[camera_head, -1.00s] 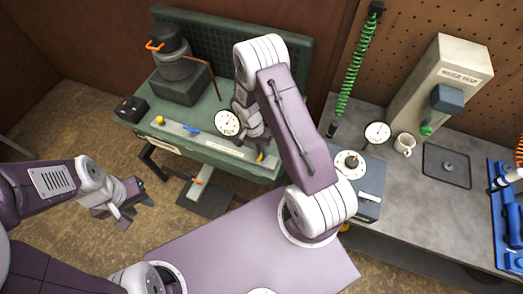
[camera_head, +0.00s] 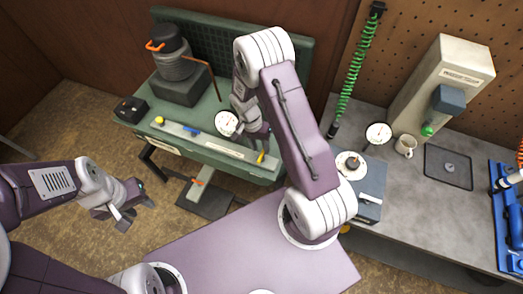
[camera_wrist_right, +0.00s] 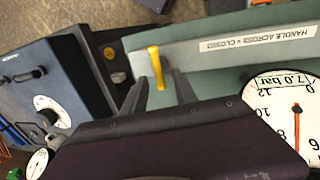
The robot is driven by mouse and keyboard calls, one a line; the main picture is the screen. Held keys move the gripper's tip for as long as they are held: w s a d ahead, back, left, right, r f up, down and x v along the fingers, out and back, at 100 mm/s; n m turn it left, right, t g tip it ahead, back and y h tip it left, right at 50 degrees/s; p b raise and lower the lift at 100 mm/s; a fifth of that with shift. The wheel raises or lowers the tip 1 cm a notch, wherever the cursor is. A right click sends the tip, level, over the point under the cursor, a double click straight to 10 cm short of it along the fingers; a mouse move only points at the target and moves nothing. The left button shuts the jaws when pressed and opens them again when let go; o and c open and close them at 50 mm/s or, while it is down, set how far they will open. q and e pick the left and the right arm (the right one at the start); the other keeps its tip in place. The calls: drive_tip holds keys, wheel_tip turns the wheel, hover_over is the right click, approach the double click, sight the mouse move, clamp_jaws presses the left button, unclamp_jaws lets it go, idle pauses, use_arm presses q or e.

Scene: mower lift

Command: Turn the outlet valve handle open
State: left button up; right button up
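The yellow outlet valve handle (camera_head: 261,157) is at the front right of the green bench. It also shows in the right wrist view (camera_wrist_right: 156,68), just beyond the fingertips and in line with the gap between them. A label (camera_wrist_right: 262,40) beside it reads "HANDLE ACROSS = CLOSED". My right gripper (camera_head: 262,138) is close to the handle, partly hidden by its own arm; in the wrist view its two fingers (camera_wrist_right: 158,90) are apart with nothing clamped. My left gripper (camera_head: 136,214) is open and empty over the floor at left.
A white dial gauge (camera_head: 228,124) stands left of my right gripper; its wrist-view face (camera_wrist_right: 290,112) reads 7.0 bar. A blue-grey box with a dial (camera_head: 350,165) stands to the right, on the grey counter (camera_head: 412,200). A blue pen-like item (camera_head: 194,131) lies on the bench.

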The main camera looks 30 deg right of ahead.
wheel_tip(320, 180, up, 6)
drive_tip(key=shift+w+a+b, duration=0.35)
drive_tip(key=shift+w+a, duration=0.05)
wheel_tip(320, 180, up, 7)
drive_tip(key=s+a+t+b, duration=0.2)
drive_tip(key=s+a+n+y, duration=0.1)
drive_tip(key=s+a+n, duration=0.1)
drive_tip(key=s+n, duration=0.6)
drive_tip(key=shift+s+f+n+t+y, duration=0.3)
drive_tip(key=shift+s+f+n+t, duration=0.1)
drive_tip(key=shift+n, duration=0.4)
